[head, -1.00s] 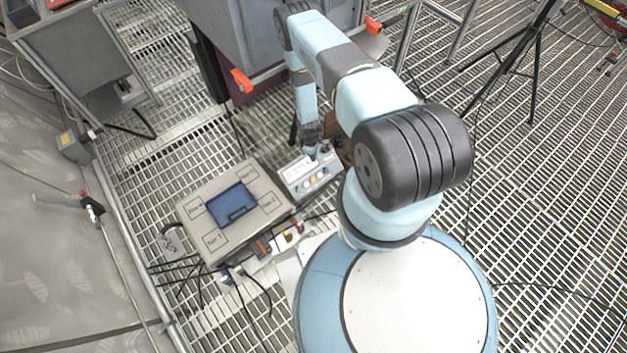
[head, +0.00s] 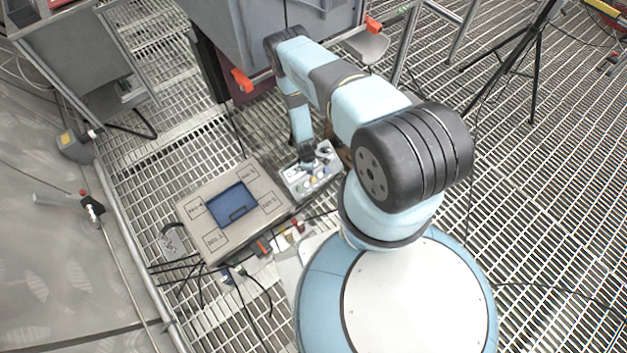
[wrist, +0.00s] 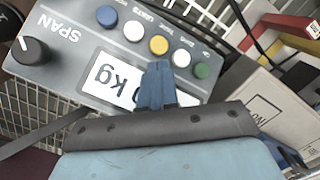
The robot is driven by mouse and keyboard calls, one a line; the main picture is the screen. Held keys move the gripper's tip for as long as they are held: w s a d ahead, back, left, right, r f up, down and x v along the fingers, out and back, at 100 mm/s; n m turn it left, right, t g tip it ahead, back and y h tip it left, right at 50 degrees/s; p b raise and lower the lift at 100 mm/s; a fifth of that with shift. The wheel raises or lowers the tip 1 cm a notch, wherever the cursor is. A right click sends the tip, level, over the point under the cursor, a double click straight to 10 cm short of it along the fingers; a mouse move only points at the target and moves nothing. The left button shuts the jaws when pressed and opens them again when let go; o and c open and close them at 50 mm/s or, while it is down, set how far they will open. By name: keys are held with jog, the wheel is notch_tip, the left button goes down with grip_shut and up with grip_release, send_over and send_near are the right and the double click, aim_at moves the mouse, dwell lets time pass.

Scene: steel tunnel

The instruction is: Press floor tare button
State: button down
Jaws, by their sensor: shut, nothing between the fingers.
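A grey control box (head: 325,163) sits on the floor grating beside the weighing platform. In the wrist view its panel (wrist: 65,75) shows upside down, with a black SPAN knob (wrist: 32,50) and a white "kg" display (wrist: 112,75). A row of buttons runs along it: blue (wrist: 107,16), white (wrist: 133,31), yellow (wrist: 158,45), white (wrist: 181,58) and green (wrist: 202,70). The labels beside the buttons are too small to read surely. My gripper (wrist: 158,68) is shut and empty. Its blue fingertips overlap the display's edge, just short of the yellow button; contact cannot be told.
The platform (head: 262,186) with a blue tray (head: 232,203) lies left of the box. A grey cabinet (head: 240,35) stands behind. Cables (head: 190,275) run over the grating. A tripod (head: 535,60) stands at the upper right. Open grating lies at the right.

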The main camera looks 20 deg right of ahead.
aim_at(313, 179)
jog(key=shift+s+d+f, duration=0.1)
jog(key=shift+d+f, duration=0.05)
jog(key=shift+f, duration=1.25)
jog(key=shift+s+d+f, duration=0.1)
jog(key=shift+f, duration=1.25)
jog(key=shift+w+a+r, duration=0.3)
jog(key=shift+w+a, duration=0.2)
jog(key=shift+a, duration=0.2)
jog(key=shift+w+a+r, duration=0.25)
jog(key=shift+w+a, duration=0.2)
jog(key=shift+a, duration=0.25)
jog(key=s+d, duration=0.1)
jog(key=d, duration=0.2)
jog(key=shift+s+f, duration=0.4)
jog(key=w+d+r+m, duration=0.1)
jog(key=w+d+r, duration=0.2)
jog(key=r, duration=0.5)
jog(key=w+d+r+m, duration=0.2)
jog(key=d+r, duration=0.3)
jog(key=r, duration=0.4)
jog(key=w+d+r+m, duration=0.1)
jog(key=w+d+r, duration=0.3)
jog(key=r, duration=0.4)
jog(key=shift+r+m+y, duration=0.35)
jog(key=shift+m+y, duration=0.05)
